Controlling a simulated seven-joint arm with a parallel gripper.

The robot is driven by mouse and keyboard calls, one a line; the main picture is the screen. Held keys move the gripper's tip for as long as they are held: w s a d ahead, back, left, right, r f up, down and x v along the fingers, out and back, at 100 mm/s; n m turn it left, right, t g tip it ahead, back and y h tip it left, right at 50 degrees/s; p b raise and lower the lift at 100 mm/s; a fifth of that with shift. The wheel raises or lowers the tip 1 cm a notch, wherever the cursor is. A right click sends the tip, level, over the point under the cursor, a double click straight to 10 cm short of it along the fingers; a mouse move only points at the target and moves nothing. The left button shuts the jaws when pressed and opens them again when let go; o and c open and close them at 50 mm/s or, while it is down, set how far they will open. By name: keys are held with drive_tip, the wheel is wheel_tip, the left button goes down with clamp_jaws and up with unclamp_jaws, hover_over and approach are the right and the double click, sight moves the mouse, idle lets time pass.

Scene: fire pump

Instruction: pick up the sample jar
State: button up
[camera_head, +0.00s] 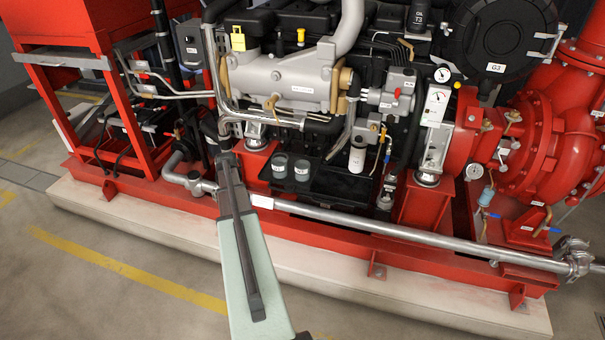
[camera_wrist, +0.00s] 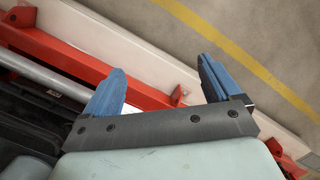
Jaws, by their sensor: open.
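Two small dark grey-green jars with pale labels, a left one (camera_head: 280,165) and a right one (camera_head: 302,170), stand side by side in a black tray (camera_head: 325,187) below the engine. I cannot tell which is the sample jar. My gripper (camera_wrist: 162,70) shows in the wrist view with its two blue fingers spread apart and nothing between them. It points over the red base frame and floor, apart from the jars. In the head view my pale green arm rises left of the tray, and the fingers cannot be made out. No jar is clear in the wrist view.
A white cylinder (camera_head: 357,156) stands at the tray's right. A long grey pipe (camera_head: 390,229) crosses in front of the tray, along the red base frame (camera_head: 445,268). The engine (camera_head: 295,80) overhangs behind. The floor in front is clear, with a yellow line (camera_head: 125,268).

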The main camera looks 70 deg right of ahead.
drive_tip(key=s+d+r+m, duration=0.1)
drive_tip(key=s+d+r, duration=0.4)
drive_tip(key=d+r, duration=0.15)
drive_tip(key=s+d+r+m, duration=0.1)
drive_tip(key=s+d+r, duration=0.35)
drive_tip(key=d, duration=0.35)
drive_tip(key=m+t+h, duration=0.1)
drive_tip(key=m+h, duration=0.1)
approach(302, 171)
drive_tip(key=d+r, duration=0.2)
drive_tip(key=d, duration=0.1)
drive_tip(key=f, duration=1.3)
drive_tip(key=shift+w+f, duration=0.2)
drive_tip(key=shift+w, duration=0.05)
drive_tip(key=shift+c, duration=0.2)
drive_tip(key=c, duration=1.1)
